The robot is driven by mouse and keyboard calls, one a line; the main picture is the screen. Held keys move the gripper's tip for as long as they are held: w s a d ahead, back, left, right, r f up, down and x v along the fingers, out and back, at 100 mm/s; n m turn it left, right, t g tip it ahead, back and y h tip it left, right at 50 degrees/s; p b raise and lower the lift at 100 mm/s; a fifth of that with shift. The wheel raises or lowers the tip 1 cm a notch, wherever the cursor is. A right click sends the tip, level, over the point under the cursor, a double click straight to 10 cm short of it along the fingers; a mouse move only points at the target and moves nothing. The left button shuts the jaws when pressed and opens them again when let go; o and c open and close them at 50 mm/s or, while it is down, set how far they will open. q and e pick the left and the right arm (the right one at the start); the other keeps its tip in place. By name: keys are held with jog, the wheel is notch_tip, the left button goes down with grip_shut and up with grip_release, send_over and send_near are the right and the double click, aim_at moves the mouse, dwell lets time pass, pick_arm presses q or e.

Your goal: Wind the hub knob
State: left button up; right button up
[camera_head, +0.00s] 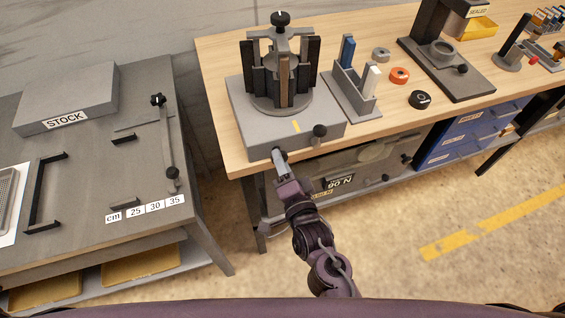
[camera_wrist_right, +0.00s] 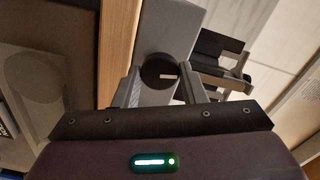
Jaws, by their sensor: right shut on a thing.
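The grey base unit (camera_head: 285,125) stands at the front left of the wooden bench and carries a carousel with upright dark plates. My right gripper (camera_head: 279,153) is at the front face of this unit, near its lower left. In the right wrist view a dark round knob (camera_wrist_right: 158,70) sits between the two fingers of my right gripper (camera_wrist_right: 163,88), which is shut on it. In the head view the fingers hide this knob. A second black knob (camera_head: 319,131) stands apart to the right on the unit's front, and another (camera_head: 281,18) tops the carousel. My left gripper is out of view.
A grey holder (camera_head: 352,98) with a blue and a white piece stands right of the unit. An orange ring (camera_head: 399,75) and a black ring (camera_head: 420,99) lie beyond it. A grey table with a STOCK block (camera_head: 66,97) is at left, across a gap.

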jog(key=shift+m, duration=1)
jog(key=o, duration=1)
jog(key=shift+s, duration=0.1)
jog(key=b+v, duration=0.1)
jog(key=v, duration=0.6)
jog(key=shift+s+d+b, duration=0.1)
jog(key=shift+s+b, duration=0.2)
